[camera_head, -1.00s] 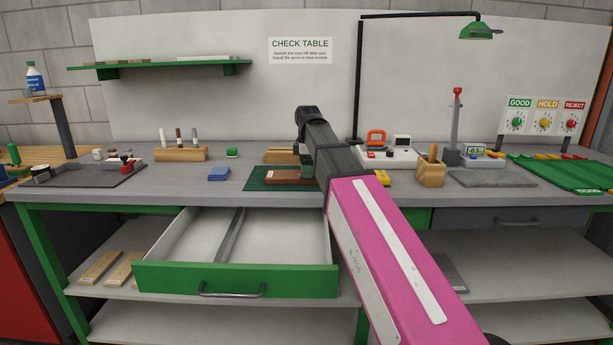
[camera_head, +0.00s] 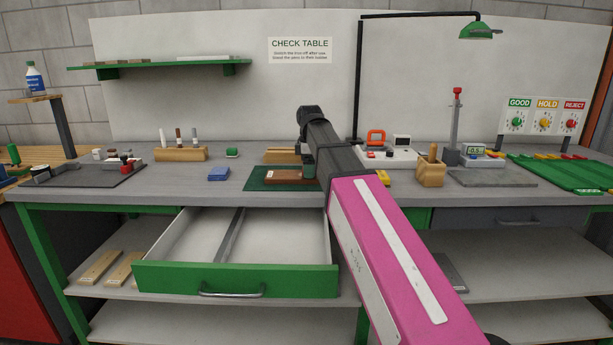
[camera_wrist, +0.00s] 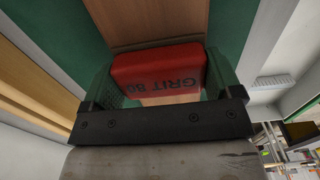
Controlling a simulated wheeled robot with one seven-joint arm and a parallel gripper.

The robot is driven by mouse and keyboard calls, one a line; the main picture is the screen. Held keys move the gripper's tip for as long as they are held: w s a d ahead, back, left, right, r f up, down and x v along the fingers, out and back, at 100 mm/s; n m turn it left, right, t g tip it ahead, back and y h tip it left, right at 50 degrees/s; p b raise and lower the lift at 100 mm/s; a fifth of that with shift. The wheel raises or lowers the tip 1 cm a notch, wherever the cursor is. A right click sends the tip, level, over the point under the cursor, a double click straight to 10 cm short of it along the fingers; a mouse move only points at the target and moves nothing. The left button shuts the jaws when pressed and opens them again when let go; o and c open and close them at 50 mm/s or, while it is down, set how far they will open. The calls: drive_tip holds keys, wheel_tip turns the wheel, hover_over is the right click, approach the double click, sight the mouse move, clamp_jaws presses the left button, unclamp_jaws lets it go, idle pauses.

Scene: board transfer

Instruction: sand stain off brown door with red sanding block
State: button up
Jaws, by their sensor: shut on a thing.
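The brown door (camera_head: 285,175) lies flat on a green mat (camera_head: 255,187) on the workbench; it also shows as a brown panel in the wrist view (camera_wrist: 150,18). The red sanding block (camera_wrist: 158,70), marked GRIT 80, is between the green fingers of my gripper (camera_wrist: 162,76), which is shut on it. The block is over the door, and I cannot tell whether it touches the surface. In the head view my arm hides the block and the door's right end. I cannot make out a stain on the visible part of the door.
An open drawer (camera_head: 236,280) juts out below the bench front. A blue block (camera_head: 219,174) and a green-topped piece (camera_head: 232,153) stand left of the mat. A wooden holder (camera_head: 431,173) and a white device (camera_head: 390,158) stand to the right. A lamp post (camera_head: 359,80) rises behind.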

sight(299, 174)
drive_tip(key=shift+a, duration=1.75)
drive_tip(key=shift+r, duration=3.5)
drive_tip(key=shift+d, duration=0.1)
